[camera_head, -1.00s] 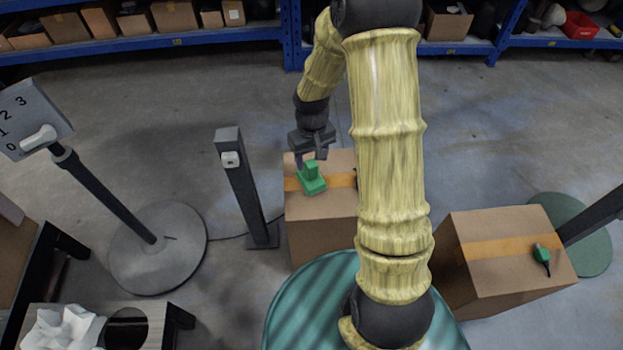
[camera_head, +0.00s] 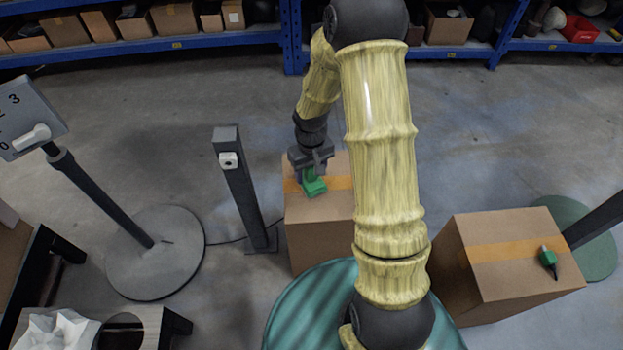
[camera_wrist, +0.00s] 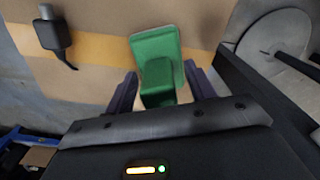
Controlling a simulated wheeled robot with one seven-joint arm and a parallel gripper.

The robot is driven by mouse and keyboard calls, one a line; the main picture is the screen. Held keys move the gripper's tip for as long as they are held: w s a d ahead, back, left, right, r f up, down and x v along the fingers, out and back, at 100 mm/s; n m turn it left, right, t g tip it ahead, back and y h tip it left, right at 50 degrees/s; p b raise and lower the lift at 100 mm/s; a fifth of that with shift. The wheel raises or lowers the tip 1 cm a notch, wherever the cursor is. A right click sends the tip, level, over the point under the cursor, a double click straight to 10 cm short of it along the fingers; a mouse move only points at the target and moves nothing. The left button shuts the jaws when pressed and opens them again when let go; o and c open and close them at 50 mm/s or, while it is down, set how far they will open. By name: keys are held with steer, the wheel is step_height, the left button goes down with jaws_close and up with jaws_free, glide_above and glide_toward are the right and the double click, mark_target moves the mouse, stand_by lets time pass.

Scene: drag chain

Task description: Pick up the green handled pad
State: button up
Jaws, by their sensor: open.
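The green handled pad (camera_head: 314,186) lies on top of a cardboard box (camera_head: 318,225) with an orange tape stripe. In the wrist view the pad (camera_wrist: 153,50) shows a flat plate with a block handle rising toward me. My gripper (camera_head: 311,172) is low over the pad. In the wrist view its two fingers (camera_wrist: 158,95) are apart, one on each side of the handle. I see gaps between the fingers and the handle, so it is open. The gripper hides part of the pad in the head view.
A dark plug-like device with a cable (camera_wrist: 52,35) lies on the same box. A post with a white knob (camera_head: 242,190) stands left of it. A numbered lever stand (camera_head: 95,195) is farther left. Another box (camera_head: 510,265) at right carries a green device (camera_head: 548,257).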

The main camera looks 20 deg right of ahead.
steer(key=shift+c, duration=0.4)
steer(key=c, duration=1)
steer(key=shift+r, duration=0.1)
step_height(320, 180, up, 10)
steer(key=p, duration=0.3)
steer(key=shift+p, duration=0.35)
steer(key=w+f, duration=0.1)
steer(key=f, duration=0.1)
steer(key=w+f+m, duration=0.1)
steer(key=f, duration=0.1)
steer(key=w+f+m, duration=0.1)
steer(key=f, duration=0.2)
steer(key=shift+w, duration=0.15)
step_height(320, 180, up, 20)
steer(key=s+p, duration=0.2)
steer(key=p, duration=2.8)
steer(key=shift+r, duration=0.25)
steer(key=shift+f, duration=0.1)
